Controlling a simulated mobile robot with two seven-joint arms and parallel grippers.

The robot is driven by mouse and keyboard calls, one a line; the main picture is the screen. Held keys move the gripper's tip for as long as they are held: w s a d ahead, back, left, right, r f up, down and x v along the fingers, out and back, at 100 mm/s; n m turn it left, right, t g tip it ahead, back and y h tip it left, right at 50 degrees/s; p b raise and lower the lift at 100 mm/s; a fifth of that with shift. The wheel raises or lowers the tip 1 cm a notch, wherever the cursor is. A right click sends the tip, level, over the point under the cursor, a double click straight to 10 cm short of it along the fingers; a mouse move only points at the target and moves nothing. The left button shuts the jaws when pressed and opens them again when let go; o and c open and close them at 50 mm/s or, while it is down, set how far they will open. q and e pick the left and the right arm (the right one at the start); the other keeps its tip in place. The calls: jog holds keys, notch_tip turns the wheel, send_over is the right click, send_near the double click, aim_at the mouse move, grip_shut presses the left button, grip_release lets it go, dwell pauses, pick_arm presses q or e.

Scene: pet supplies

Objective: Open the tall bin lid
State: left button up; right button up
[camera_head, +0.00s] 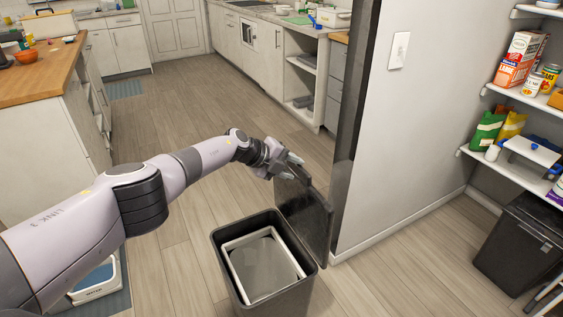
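The tall dark bin (222,262) stands on the wooden floor at the bottom centre, beside the end of the wall. Its black lid (308,222) is raised and stands nearly upright on the bin's right side. The bin's mouth is uncovered and shows a light inner frame (233,275) around a grey inside. My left gripper (288,168) is at the upper left edge of the raised lid, touching it or very close. Its fingers are small and partly overlap the lid, so I cannot tell whether they are open or shut. My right gripper is not in view.
A wall (410,130) stands right of the bin. A second dark bin (515,250) stands under stocked shelves (470,155) at the right. A wood-topped counter (40,88) is at the left. A white and blue tray (97,282) lies at the lower left. The floor behind is clear.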

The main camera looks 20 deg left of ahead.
pick_arm(q)
jog(key=p+v, duration=0.2)
jog(key=p, duration=0.1)
jog(key=shift+r, duration=0.3)
jog(key=shift+s+a+f+b, duration=0.15)
jog(key=shift+b, duration=0.15)
jog(key=shift+v, duration=2.1)
